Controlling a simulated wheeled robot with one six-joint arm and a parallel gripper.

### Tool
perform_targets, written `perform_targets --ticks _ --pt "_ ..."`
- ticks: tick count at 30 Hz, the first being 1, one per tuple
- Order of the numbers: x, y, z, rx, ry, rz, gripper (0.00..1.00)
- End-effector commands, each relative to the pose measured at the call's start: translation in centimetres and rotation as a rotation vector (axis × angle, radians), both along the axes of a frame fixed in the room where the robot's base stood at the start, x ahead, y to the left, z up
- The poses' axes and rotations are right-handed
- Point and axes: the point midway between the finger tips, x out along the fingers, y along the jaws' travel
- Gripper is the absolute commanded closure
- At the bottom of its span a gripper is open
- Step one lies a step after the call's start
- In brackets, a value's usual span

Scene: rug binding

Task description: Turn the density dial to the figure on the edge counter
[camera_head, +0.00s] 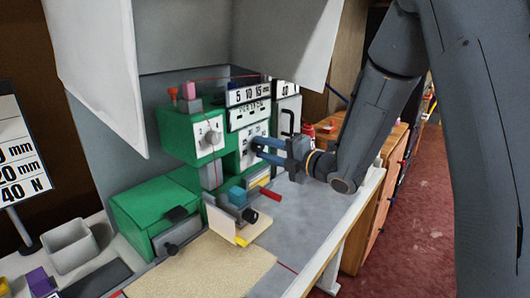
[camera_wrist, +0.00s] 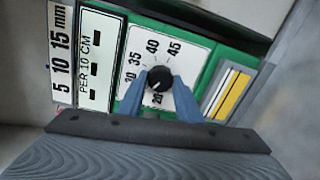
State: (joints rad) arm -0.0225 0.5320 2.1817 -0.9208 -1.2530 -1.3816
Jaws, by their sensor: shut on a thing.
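The density dial is a black knob (camera_wrist: 158,79) on a white plate (camera_wrist: 188,54) with the figures 20, 30, 35, 40 and 45 around it. In the head view the dial plate (camera_head: 246,156) is on the green machine's front, partly behind my fingers. My gripper (camera_head: 257,149) has its two blue fingers shut on the knob; in the wrist view the fingertips (camera_wrist: 160,84) lie on either side of it. A small white mark shows on the knob, but I cannot tell which figure it points at. A small panel (camera_head: 287,89) at the machine's upper right reads 40; I cannot tell for sure that it is the edge counter.
A strip marked 5 10 15 mm (camera_head: 248,94) sits above the dial. Another knob with a white plate (camera_head: 209,138) is to its left. A sign (camera_head: 18,160) with mm and N figures stands far left. Grey bench top (camera_head: 310,208) lies clear below my arm.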

Motion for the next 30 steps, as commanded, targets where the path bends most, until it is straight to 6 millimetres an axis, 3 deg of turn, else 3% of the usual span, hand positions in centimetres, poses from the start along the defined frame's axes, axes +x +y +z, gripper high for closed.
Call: perform_targets --ticks 11,12,15,25,30 --pt "-0.2 0.1 -0.2 -0.005 0.001 0.002 0.91" --pt "-0.2 0.1 -0.2 -0.005 0.001 0.002 0.65" --pt "-0.1 0.1 -0.2 -0.004 0.001 0.002 0.5" --pt "-0.2 -0.2 -0.1 -0.003 -0.002 0.0 0.5" --pt "-1.4 -1.8 0.0 -0.003 -0.001 -0.003 0.5"
